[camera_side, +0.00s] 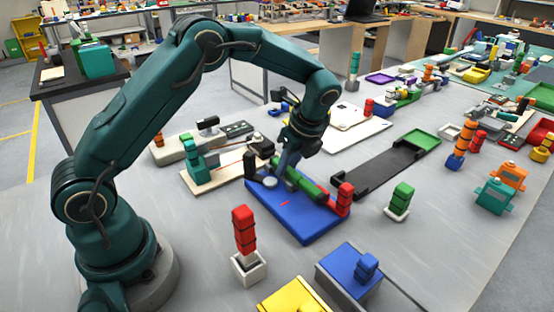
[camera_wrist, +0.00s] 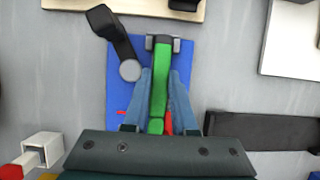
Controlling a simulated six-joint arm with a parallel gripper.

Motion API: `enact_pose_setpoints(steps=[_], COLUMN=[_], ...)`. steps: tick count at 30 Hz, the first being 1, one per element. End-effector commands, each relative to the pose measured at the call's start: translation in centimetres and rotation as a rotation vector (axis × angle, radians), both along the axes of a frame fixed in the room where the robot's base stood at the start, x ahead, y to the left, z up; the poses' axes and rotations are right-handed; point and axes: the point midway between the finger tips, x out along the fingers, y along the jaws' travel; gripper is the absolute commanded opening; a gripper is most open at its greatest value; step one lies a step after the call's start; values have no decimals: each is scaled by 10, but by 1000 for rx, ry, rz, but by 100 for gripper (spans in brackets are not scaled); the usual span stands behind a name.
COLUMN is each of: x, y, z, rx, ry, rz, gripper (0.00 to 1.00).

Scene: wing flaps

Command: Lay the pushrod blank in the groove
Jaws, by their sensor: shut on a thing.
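A green bar (camera_side: 314,192), which I take as the pushrod blank, shows lengthwise in the wrist view (camera_wrist: 159,85). My gripper (camera_side: 288,168) is shut on it, with one blue-grey finger along each side (camera_wrist: 160,98). The bar is over a blue board (camera_side: 302,226). In the wrist view its far end lies between the sides of a grey bracket (camera_wrist: 150,43). A red block (camera_side: 344,199) stands by its near end. I cannot tell which feature is the groove, nor whether the bar rests in it; fingers and bar hide what is beneath.
A black lever (camera_wrist: 112,32) with a grey round end (camera_wrist: 130,70) is beside the bar. A black tray (camera_side: 385,172) lies right of the board. A red stack in a white holder (camera_side: 248,266) and a green block (camera_side: 401,198) stand nearby. Bare grey table lies between.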

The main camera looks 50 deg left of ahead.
Motion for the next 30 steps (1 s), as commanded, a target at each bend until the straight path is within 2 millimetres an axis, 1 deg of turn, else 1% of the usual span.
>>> enact_pose_setpoints(steps=[30], x=[-1], y=[0], z=[-12], rx=[-1], ry=[3], rz=[1], gripper=[0])
